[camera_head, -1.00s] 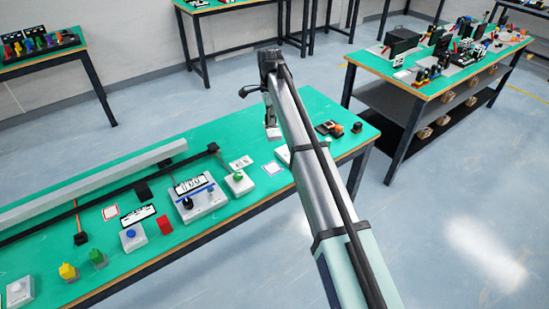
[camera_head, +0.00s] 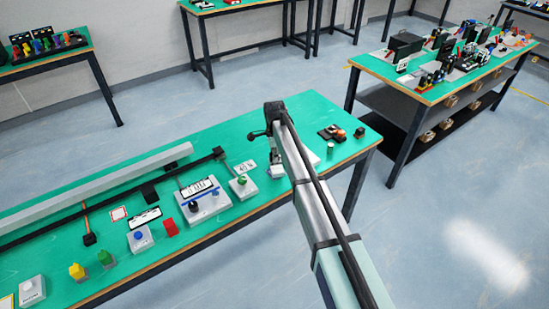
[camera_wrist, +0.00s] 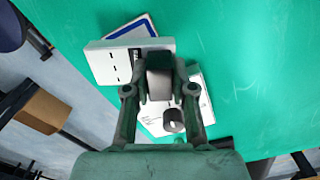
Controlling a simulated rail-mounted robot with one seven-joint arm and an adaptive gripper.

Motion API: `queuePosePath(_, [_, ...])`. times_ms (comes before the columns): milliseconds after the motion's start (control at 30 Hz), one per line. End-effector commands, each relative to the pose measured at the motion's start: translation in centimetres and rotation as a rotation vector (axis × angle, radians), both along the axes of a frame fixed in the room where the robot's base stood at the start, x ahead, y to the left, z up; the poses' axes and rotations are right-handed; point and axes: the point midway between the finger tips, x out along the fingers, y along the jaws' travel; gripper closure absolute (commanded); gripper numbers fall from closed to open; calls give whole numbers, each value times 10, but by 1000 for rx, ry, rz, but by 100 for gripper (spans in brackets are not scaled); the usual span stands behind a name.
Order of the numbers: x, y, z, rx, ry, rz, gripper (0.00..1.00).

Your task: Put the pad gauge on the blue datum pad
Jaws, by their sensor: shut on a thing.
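My gripper (camera_wrist: 160,88) is shut on the grey upright part of the pad gauge (camera_wrist: 158,72). A white slab (camera_wrist: 104,64) with black marks lies just beyond the fingers and appears to be its body, though the join is hidden. The blue datum pad (camera_wrist: 143,22), a white square with a blue border, lies on the green bench past the slab, which covers part of it. I cannot tell whether the slab touches the pad. In the head view my gripper (camera_head: 275,162) is low over the bench, and the blue pad is hidden there.
A white plate with a dark cylinder (camera_wrist: 173,121) lies close beside the fingers.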

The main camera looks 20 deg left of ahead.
Motion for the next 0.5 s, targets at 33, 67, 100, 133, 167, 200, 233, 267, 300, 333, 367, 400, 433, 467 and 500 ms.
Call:
queuePosePath(33, [0, 0, -6, -1, 1, 0, 100])
queuePosePath(67, [0, 0, -9, -1, 1, 0, 100])
queuePosePath(100, [0, 0, -14, 0, 0, 0, 100])
queuePosePath(133, [0, 0, -16, 0, 0, 0, 100])
queuePosePath(167, [0, 0, -18, 0, 0, 0, 100])
queuePosePath(200, [0, 0, -19, 0, 0, 0, 100])
queuePosePath(233, [0, 0, -19, 0, 0, 0, 100])
queuePosePath(267, [0, 0, -19, 1, -1, 0, 100])
queuePosePath(300, [0, 0, -19, 1, -1, 0, 100])
queuePosePath(333, [0, 0, -19, 1, -1, 0, 100])
queuePosePath(367, [0, 0, -19, 1, -1, 0, 100])
queuePosePath(400, [0, 0, -19, 1, -1, 0, 100])
queuePosePath(433, [0, 0, -19, 1, -1, 0, 100])
queuePosePath(467, [0, 0, -20, 0, 0, 0, 100])
queuePosePath(500, [0, 0, -21, 0, 0, 0, 100])
